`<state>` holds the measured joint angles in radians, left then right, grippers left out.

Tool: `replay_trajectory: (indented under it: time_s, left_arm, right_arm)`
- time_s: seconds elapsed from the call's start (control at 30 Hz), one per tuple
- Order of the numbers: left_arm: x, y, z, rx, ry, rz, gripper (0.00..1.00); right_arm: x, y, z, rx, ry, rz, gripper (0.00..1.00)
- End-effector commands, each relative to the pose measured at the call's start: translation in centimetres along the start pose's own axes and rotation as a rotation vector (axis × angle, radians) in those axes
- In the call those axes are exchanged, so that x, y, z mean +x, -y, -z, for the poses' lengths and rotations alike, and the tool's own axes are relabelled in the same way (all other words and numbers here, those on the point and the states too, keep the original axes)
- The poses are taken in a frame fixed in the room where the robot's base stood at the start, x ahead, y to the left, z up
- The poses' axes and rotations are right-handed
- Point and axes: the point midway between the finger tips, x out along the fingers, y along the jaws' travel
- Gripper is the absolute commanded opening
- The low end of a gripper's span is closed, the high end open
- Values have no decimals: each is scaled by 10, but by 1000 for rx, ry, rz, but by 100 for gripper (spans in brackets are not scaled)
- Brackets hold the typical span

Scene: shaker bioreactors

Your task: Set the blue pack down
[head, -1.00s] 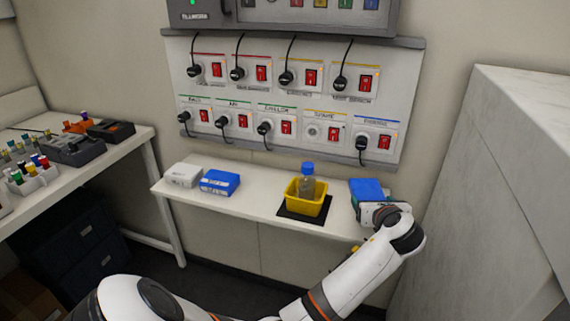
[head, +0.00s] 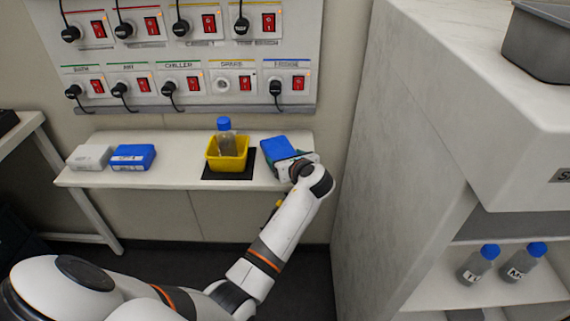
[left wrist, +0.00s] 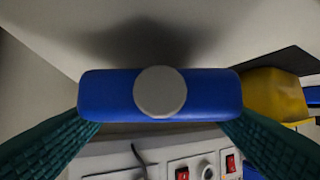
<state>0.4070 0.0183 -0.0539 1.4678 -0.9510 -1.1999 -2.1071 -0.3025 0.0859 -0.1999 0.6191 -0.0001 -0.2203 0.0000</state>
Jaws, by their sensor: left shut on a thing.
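The blue pack (head: 277,149) is at the right end of the narrow white wall shelf (head: 183,179) in the head view. My left gripper (head: 290,157) is shut on it; its fingers are mostly hidden there. In the left wrist view the blue pack (left wrist: 210,96) lies between the two dark green fingers, with a round grey disc on its near face. A dark shadow falls on the pale surface beside it. I cannot tell whether the pack touches the shelf. My right gripper is not in view.
A yellow bin (head: 228,160) with a blue-capped bottle (head: 226,138) stands on a black mat left of the pack. A blue box (head: 133,157) and a white box (head: 90,157) sit further left. A marble-like wall (head: 370,190) rises close on the right.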

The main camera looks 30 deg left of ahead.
Motion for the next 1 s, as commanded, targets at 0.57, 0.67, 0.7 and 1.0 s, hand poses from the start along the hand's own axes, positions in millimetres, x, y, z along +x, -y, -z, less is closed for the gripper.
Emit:
replay_trajectory:
  time_s: [0.57, 0.67, 0.7, 1.0]
  left_arm:
    - [9, 0, -22, 1, 0, 1, 88]
    - [9, 0, -22, 0, 0, 1, 99]
    - [9, 0, -22, 0, 0, 1, 99]
    - [5, 0, -19, -1, 0, -1, 99]
  right_arm:
    - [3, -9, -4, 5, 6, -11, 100]
    - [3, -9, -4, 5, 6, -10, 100]
    - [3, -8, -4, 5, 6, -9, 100]
    - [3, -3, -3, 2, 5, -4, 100]
